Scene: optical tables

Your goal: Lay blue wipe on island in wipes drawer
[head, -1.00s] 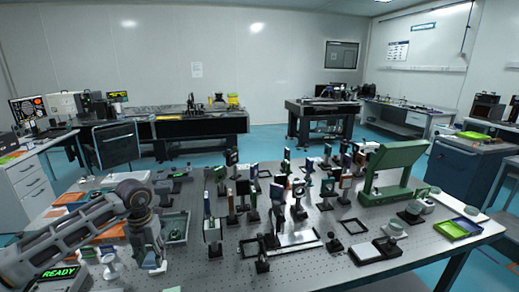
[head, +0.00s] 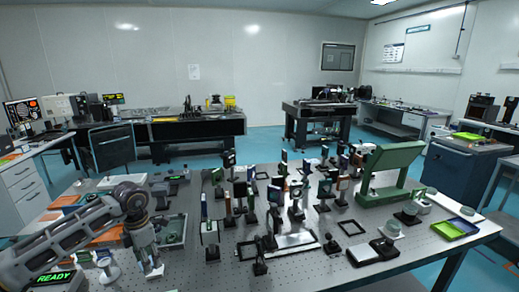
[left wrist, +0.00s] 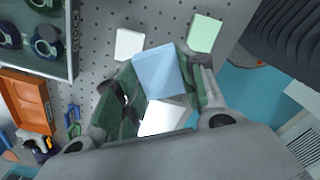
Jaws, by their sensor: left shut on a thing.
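My left gripper (head: 149,258) points down over the left front part of the perforated optical table (head: 205,272). In the left wrist view its two green-padded fingers (left wrist: 160,92) are shut on a light blue wipe (left wrist: 160,70), a flat square sheet. A white piece (left wrist: 163,117) shows just below the blue wipe. Another white piece (left wrist: 129,44) and a pale green piece (left wrist: 204,33) lie on the table beyond the fingers. My right gripper is in neither view. I cannot pick out the wipes drawer or its island in these frames.
Many upright optics mounts crowd the table's middle. A grey tray (left wrist: 38,38) and an orange box (left wrist: 29,103) lie near the gripper. A white drawer cabinet (head: 25,188) stands at far left; a blue cabinet (head: 460,175) at right.

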